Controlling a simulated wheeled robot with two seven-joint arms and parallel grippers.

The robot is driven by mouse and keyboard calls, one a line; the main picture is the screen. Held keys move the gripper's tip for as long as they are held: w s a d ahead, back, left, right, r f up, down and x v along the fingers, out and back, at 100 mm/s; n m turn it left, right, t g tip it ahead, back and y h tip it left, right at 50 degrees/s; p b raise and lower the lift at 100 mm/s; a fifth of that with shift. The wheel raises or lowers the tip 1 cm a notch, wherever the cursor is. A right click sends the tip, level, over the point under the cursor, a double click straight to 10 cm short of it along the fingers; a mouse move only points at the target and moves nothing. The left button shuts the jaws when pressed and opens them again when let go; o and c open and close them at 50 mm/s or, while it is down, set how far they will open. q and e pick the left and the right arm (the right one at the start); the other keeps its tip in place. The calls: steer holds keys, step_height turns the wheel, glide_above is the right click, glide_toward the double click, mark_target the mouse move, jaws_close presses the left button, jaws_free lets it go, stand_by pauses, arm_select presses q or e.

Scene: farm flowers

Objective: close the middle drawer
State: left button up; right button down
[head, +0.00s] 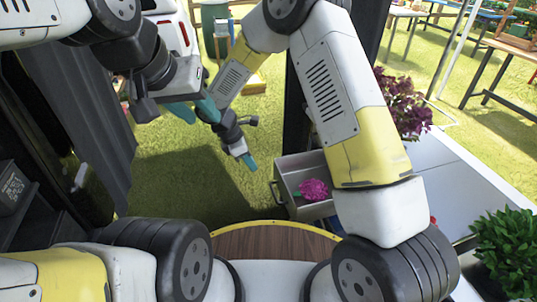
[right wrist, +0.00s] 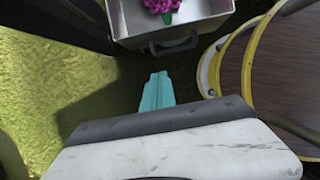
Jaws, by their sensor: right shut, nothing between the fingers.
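A grey metal drawer (head: 289,170) stands pulled out at the centre right, with a handle on its front. A pink flower (head: 313,190) lies inside it. My right arm hides the cabinet behind it, so I cannot tell which drawer of the stack this is. The drawer (right wrist: 205,10) also shows at the top of the right wrist view, its handle (right wrist: 174,46) facing me. My right gripper (head: 249,162) is shut and empty, left of the drawer front and apart from it. My left gripper (head: 196,112) is open and empty, farther up and left, away from the drawer.
A round wooden top with a yellow rim (head: 275,226) is close in front of me. A grey worktop (head: 465,190) lies to the right with a green plant (head: 507,240); a purple plant (head: 402,104) stands behind. The grass (head: 190,175) left of the drawer is free.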

steer(key=x, duration=0.3)
steer(key=d+x, duration=0.1)
steer(key=x, duration=0.3)
steer(key=d+r+x, duration=0.1)
steer(key=x, duration=0.2)
steer(key=shift+w+d+f, duration=0.2)
steer(key=shift+w+f, duration=0.1)
steer(key=shift+w, duration=0.05)
steer(key=shift+w+d, duration=0.2)
steer(key=shift+d, duration=0.45)
steer(key=w+d, duration=0.2)
steer(key=d, duration=0.5)
steer(key=w+d, duration=0.2)
steer(key=d, duration=0.5)
steer(key=w+d, duration=0.3)
steer(key=d, duration=0.4)
steer(key=shift+d, duration=0.15)
